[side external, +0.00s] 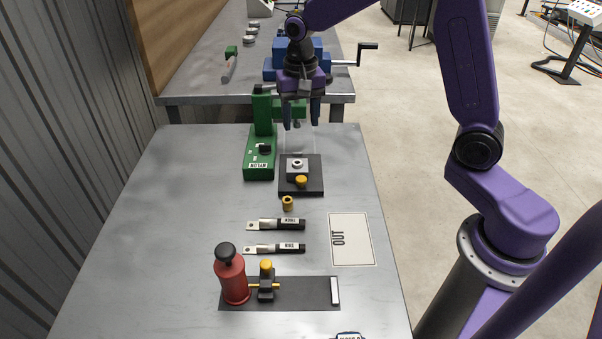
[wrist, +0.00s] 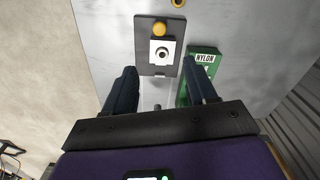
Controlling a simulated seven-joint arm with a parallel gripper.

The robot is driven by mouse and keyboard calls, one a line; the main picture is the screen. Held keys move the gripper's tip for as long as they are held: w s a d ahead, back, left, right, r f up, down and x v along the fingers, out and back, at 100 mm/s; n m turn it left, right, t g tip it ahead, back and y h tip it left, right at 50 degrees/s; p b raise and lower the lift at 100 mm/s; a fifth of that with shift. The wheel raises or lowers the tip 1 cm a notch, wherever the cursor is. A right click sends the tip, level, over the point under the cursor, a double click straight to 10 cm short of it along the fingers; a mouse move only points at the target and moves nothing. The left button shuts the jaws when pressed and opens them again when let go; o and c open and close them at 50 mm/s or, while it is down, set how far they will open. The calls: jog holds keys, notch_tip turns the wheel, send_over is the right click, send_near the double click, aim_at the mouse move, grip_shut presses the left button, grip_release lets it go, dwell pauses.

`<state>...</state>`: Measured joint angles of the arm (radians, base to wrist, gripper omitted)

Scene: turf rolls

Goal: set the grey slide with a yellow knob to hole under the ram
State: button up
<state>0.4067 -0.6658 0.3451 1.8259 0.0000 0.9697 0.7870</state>
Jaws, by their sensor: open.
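The grey slide (side external: 297,167) is a small light block with a round ringed hole in its top, on a dark plate (side external: 314,188). Its yellow knob (side external: 301,181) is at the near side in the side view. The slide (wrist: 155,57) and knob (wrist: 159,29) also show in the wrist view. A green press (side external: 258,165) stands left of the plate, its head reaching right behind it. The ram is partly hidden by my gripper; I cannot tell how the hole lines up with it. My gripper (side external: 302,122) is open and empty, above and behind the slide.
A brass bushing (side external: 288,203) and two black-handled tools (side external: 290,224) lie nearer. A white OUT card (side external: 350,240) is at right. A red tool (side external: 232,278) and a yellow-knobbed clamp (side external: 266,283) stand on a dark strip. The table's left side is clear.

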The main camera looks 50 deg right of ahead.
aim_at(301, 178)
notch_tip(301, 178, down, 17)
dwell(0.6)
